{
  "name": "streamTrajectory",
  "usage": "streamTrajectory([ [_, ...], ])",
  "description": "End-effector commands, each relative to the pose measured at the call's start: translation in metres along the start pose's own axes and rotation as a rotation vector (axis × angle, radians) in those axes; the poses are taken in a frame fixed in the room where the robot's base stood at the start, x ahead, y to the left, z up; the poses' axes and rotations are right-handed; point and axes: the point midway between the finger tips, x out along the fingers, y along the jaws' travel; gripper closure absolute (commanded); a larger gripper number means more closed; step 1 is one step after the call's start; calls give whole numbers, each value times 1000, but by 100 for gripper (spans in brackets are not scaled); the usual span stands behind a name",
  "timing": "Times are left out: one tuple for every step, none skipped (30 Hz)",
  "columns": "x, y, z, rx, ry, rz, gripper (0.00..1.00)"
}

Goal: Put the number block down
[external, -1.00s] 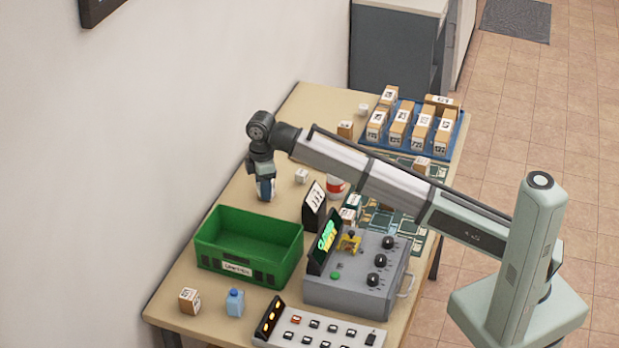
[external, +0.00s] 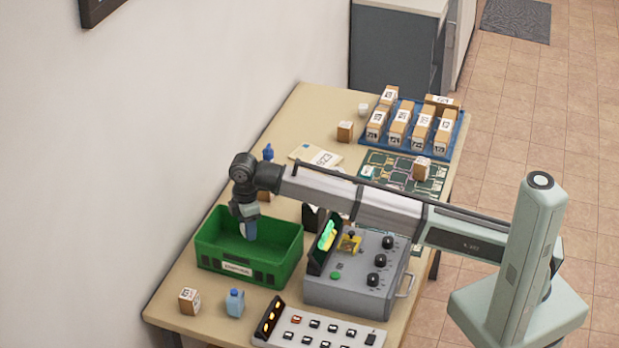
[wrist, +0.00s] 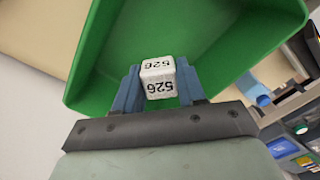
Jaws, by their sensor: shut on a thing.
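My gripper (external: 249,227) is over the green bin (external: 210,255) on the table. Its blue fingers, clear in the wrist view (wrist: 158,88), are shut on a small white number block (wrist: 158,80) marked 526. The block is between the fingertips, with the bin's green floor and walls (wrist: 220,30) behind it in the wrist view. In the external view the block is mostly hidden by the fingers. I cannot tell its exact height above the bin floor.
A grey control box (external: 350,285) with knobs stands right of the bin. A blue bottle (external: 235,302) and a brown box (external: 189,301) stand in front. A blue rack (external: 453,140) of labelled boxes is at the back. A button panel (external: 320,332) is at the front.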

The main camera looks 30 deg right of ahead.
Motion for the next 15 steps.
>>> streamTrajectory([
  [8,-1,1,0,-1,-1,89],
  [14,-1,1,0,-1,-1,89],
  [21,-1,1,0,-1,-1,89],
  [26,-1,1,0,-2,-1,89],
  [30,-1,1,0,-2,-1,89],
  [36,-1,1,0,-1,-1,89],
  [40,0,1,0,-1,0,89],
  [43,0,1,0,-1,0,89],
  [46,0,0,0,-1,0,89],
  [47,0,0,0,-1,0,89],
  [49,0,0,0,0,0,89],
  [51,0,0,0,0,0,89],
  [54,0,0,0,0,0,89],
  [56,0,1,0,0,0,89],
  [61,0,1,0,0,0,89],
])
